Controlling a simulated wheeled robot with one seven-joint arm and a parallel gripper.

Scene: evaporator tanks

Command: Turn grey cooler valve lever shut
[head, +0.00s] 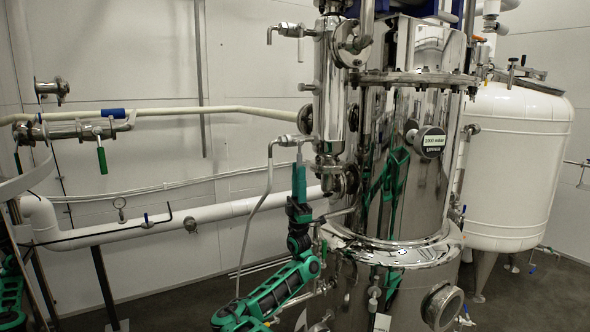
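The vertical steel cooler (331,95) stands at the left side of the big steel tank. A small valve (289,141) sticks out to the left near its lower end, with a grey hose (268,185) running down from it. A thin grey lever (299,157) seems to hang below this valve. My gripper (299,168) points up from below, its tip at or just under this lever. I cannot tell whether it touches or grips the lever. The fingers are too small and narrow to read. A similar upper valve (289,30) has its own grey lever (300,49) hanging down.
The steel tank (420,180) stands close to the right of my arm, with a gauge (431,141) on it. A white tank (520,165) is behind on the right. White piping (160,223) and a green-handled valve (101,157) are at the left. Open space lies left of my gripper.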

